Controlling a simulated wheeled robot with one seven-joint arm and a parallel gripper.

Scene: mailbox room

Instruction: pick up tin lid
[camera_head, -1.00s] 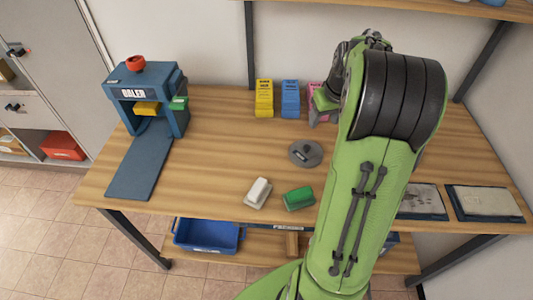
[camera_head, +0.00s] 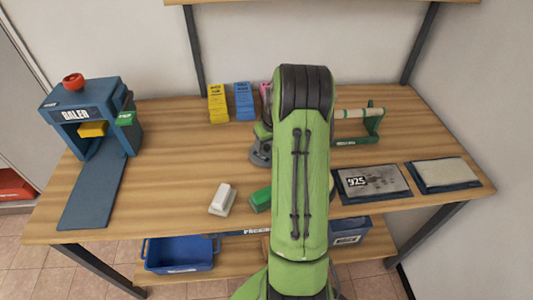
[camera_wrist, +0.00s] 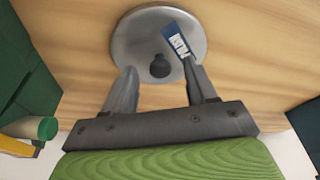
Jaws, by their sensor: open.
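The tin lid (camera_wrist: 140,47) is a round grey metal disc with a dark knob (camera_wrist: 160,66), lying on the wooden table. A blue tag with white lettering (camera_wrist: 178,42) shows over its right part. Nothing is held. I cannot tell how high the fingertips are above the lid.
A white block (camera_head: 222,200) and a green block (camera_head: 261,198) lie near the front edge. Yellow (camera_head: 218,104) and blue (camera_head: 244,102) boxes stand behind. The blue baler (camera_head: 88,120) stands left. A green-based rack (camera_head: 358,127) and two flat plates (camera_head: 372,181) (camera_head: 443,173) are right.

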